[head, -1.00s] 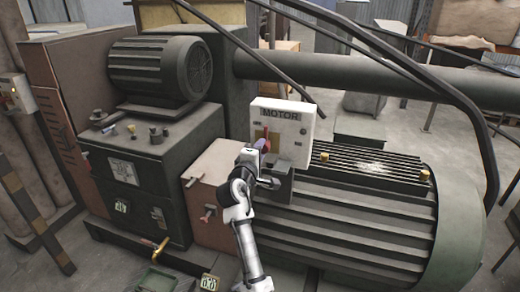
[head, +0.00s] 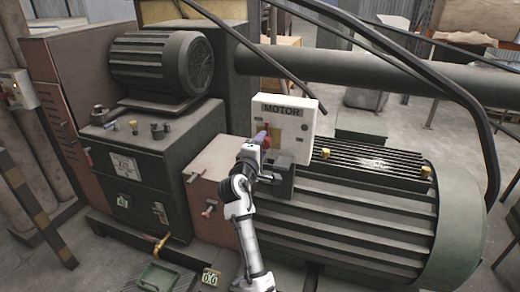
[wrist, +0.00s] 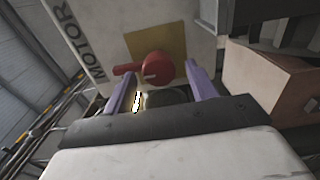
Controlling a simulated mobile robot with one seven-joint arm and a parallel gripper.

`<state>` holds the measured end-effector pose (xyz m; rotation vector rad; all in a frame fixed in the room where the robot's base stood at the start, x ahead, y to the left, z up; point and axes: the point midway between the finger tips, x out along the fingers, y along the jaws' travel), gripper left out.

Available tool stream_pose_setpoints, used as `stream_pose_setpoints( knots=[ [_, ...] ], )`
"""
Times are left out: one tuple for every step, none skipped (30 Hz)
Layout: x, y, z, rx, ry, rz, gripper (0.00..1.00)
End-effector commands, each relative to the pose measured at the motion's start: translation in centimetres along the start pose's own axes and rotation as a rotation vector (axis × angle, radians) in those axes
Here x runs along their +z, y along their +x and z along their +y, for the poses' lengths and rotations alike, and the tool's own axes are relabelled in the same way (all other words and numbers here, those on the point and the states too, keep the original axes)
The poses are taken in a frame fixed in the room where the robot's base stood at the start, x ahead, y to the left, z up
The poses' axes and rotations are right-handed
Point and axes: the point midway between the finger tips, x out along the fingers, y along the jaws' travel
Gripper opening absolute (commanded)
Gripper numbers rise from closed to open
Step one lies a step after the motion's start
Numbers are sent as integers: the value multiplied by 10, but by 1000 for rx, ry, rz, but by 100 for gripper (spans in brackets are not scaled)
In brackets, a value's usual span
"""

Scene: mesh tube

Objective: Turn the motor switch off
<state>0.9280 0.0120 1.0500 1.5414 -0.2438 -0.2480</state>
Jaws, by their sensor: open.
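The motor switch is a red rotary knob with a short lever (wrist: 152,68), set on a yellow plate on a white box labelled MOTOR (head: 303,115). In the wrist view the lever points left, towards the MOTOR lettering. In the head view my gripper (head: 261,138) is in front of the box's left part and hides most of the switch.
A dark cable (head: 280,65) passes just above the box. A pinkish box (head: 212,172) and a dark control cabinet (head: 150,175) stand to the left. A thick pipe (head: 380,75) runs behind.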

Motion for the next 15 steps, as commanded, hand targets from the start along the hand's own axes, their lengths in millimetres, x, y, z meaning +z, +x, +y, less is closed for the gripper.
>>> stream_pose_setpoints(
  knots=[
    [0, -1, 0, 0, 0, 0, 57],
    [0, -3, -1, 0, 1, 0, 57],
    [0, -6, -2, 0, 1, 1, 57],
    [0, -9, -2, 0, 1, 1, 57],
    [-1, -12, -2, 0, 1, 1, 57],
    [-1, -18, -3, 0, 1, 2, 57],
    [-1, -24, -3, 1, 2, 2, 57],
    [0, -30, -4, 1, 3, 2, 57],
    [-1, -38, -4, 1, 2, 3, 57],
    [-1, -45, -4, 1, 2, 3, 57],
    [-1, -52, -4, 1, 3, 3, 57],
    [-1, -62, -5, 0, 3, 3, 57],
    [-1, -70, -4, 1, 3, 4, 57],
    [-1, -76, -4, 1, 2, 3, 57],
    [-1, -86, -4, 1, 3, 3, 57]
  ],
)
